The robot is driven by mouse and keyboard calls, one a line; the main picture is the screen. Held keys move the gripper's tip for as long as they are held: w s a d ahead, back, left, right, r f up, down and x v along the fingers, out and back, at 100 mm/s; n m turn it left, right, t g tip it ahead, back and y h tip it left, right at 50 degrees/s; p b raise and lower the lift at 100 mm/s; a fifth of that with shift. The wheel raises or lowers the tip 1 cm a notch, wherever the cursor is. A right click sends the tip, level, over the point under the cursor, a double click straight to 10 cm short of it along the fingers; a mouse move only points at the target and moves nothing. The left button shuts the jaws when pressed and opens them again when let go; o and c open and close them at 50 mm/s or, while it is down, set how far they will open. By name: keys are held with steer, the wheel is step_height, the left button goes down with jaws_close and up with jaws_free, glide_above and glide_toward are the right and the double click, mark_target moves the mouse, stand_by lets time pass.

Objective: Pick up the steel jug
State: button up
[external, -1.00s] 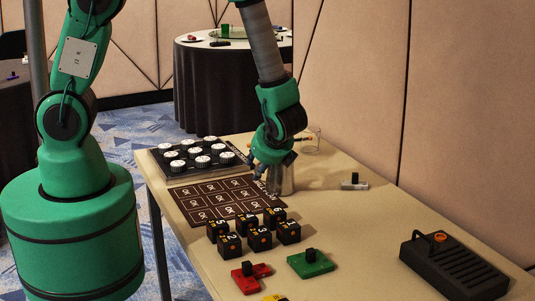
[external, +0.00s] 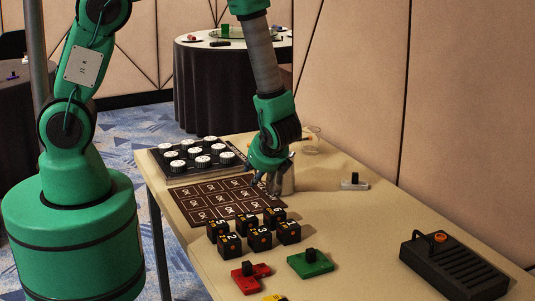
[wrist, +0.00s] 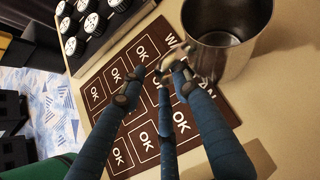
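The steel jug (wrist: 232,58) stands upright at the top right of the wrist view, its open mouth and shiny inner wall showing. In the external view the jug (external: 288,181) is on the table, partly hidden behind my gripper (external: 266,183). The fingertips are low over the printed mat, just left of the jug. One fingertip is very close to the jug's side; I cannot tell whether it touches.
A dark mat (external: 222,198) printed "OK" lies beside the jug. A board of white dials (external: 197,155) is behind it. Black numbered cubes (external: 260,237) stand in front. A clear glass (external: 311,140) is behind the jug.

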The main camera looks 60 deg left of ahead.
steer(key=shift+a+f, duration=0.25)
steer(key=shift+f, duration=0.05)
stand_by(0.4)
jaws_close()
